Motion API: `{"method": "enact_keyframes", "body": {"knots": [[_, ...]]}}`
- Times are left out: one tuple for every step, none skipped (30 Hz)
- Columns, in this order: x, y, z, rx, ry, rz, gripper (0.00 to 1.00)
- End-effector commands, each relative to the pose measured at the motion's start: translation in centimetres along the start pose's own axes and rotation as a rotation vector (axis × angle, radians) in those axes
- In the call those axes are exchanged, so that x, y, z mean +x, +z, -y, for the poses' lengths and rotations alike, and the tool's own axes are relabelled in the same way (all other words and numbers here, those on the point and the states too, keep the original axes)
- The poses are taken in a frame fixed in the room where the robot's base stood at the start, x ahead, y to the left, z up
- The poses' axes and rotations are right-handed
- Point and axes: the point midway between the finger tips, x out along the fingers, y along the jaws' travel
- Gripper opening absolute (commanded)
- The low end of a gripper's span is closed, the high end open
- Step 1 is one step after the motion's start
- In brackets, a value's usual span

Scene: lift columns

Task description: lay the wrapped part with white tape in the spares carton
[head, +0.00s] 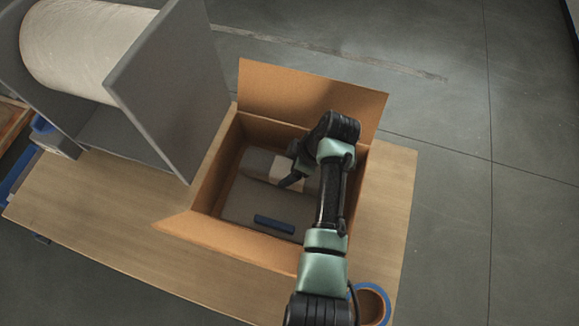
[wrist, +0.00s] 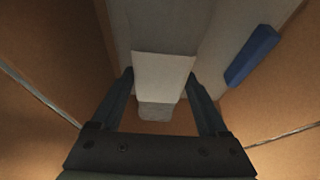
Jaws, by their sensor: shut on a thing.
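The wrapped part (head: 257,162) is a grey bundle with a band of white tape (head: 284,170) around it. It is inside the open spares carton (head: 226,236), towards its back wall. My gripper (head: 291,181) reaches down into the carton and is shut on the part. In the wrist view the white tape (wrist: 162,68) lies between the two fingers of my gripper (wrist: 160,76), and a rounded grey end of the wrapped part (wrist: 156,111) sticks out below it. I cannot tell whether the part touches the surface beneath it.
A blue block (head: 274,224) lies on a grey surface in the carton, near its front wall. The carton's back flap (head: 310,97) stands up. A grey-flanged spool (head: 170,90) stands on the wooden table (head: 110,205) at left. A blue-rimmed roll (head: 372,303) is at front right.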

Motion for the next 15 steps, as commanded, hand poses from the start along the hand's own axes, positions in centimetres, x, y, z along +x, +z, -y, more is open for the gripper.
{"method": "enact_keyframes", "body": {"knots": [[-0.13,-0.11,-0.16,-0.002,0.004,-0.002,0.0],[-0.15,-0.11,-0.17,-0.002,0.005,-0.002,0.0],[-0.17,-0.12,-0.17,-0.002,0.005,-0.002,0.0],[-0.17,-0.12,-0.17,-0.002,0.005,-0.002,0.0],[-0.18,-0.12,-0.17,-0.002,0.005,-0.002,0.0],[-0.16,-0.12,-0.17,-0.002,0.005,-0.002,0.0],[-0.11,-0.09,-0.17,-0.001,0.004,-0.002,0.0],[-0.02,-0.06,-0.16,-0.001,0.004,-0.002,0.0],[0.12,0.0,-0.16,-0.001,0.004,-0.002,0.0],[0.21,0.04,-0.17,-0.001,0.004,-0.002,0.0],[0.3,0.08,-0.17,-0.001,0.004,-0.002,0.0],[0.4,0.12,-0.17,-0.001,0.004,-0.002,0.0],[0.48,0.15,-0.17,-0.001,0.005,-0.002,0.0],[0.56,0.18,-0.17,-0.001,0.005,-0.002,0.0],[0.66,0.23,-0.18,-0.001,0.005,-0.002,0.0]]}}
